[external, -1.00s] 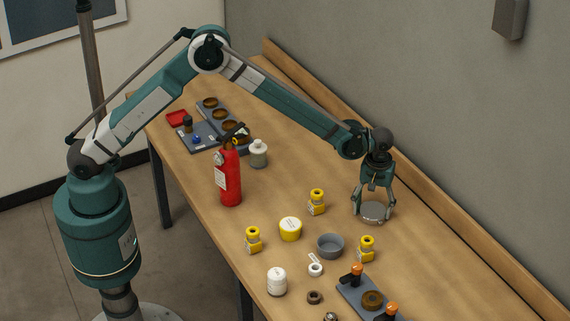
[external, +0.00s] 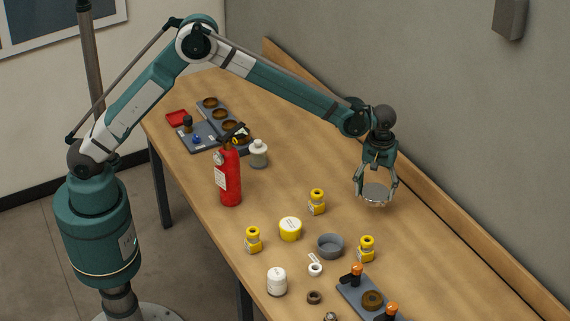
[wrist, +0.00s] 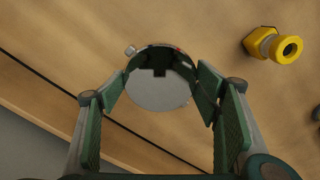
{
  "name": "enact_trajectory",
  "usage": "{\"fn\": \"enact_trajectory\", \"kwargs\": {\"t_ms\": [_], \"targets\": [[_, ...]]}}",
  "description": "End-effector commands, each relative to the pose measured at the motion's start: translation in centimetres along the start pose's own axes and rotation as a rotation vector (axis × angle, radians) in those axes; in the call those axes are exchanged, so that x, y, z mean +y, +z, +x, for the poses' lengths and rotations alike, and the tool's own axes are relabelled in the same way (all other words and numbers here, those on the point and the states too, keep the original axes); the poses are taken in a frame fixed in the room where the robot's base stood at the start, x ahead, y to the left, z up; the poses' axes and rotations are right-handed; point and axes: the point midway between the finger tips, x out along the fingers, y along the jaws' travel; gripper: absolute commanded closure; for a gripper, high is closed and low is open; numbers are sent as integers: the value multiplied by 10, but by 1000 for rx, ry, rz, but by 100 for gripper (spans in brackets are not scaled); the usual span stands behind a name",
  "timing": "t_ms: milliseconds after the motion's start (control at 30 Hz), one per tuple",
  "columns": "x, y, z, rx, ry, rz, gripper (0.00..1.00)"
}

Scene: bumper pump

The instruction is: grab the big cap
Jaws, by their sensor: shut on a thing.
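The big cap (external: 376,193) is a round, silvery grey disc with a rim. My gripper (external: 376,188) is shut on it and holds it above the table near the back edge. In the wrist view the cap (wrist: 157,90) sits between the two green finger pads of my gripper (wrist: 160,88), with its flat grey face visible. A small knob shows at its rim.
A yellow fitting (wrist: 272,45) lies near the cap in the wrist view. Several yellow fittings, a yellow tub (external: 290,229), a grey bowl (external: 330,245) and a white jar (external: 277,282) stand in front. A red extinguisher (external: 229,178) stands to the left.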

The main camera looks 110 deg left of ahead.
Motion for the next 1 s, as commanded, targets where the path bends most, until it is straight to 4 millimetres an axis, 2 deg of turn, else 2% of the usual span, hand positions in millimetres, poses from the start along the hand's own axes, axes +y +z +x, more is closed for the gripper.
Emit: {"fn": "enact_trajectory", "kwargs": {"t_ms": [233,1000], "targets": [[0,0,-14,0,0,0,68],[0,0,-14,0,0,0,68]]}}
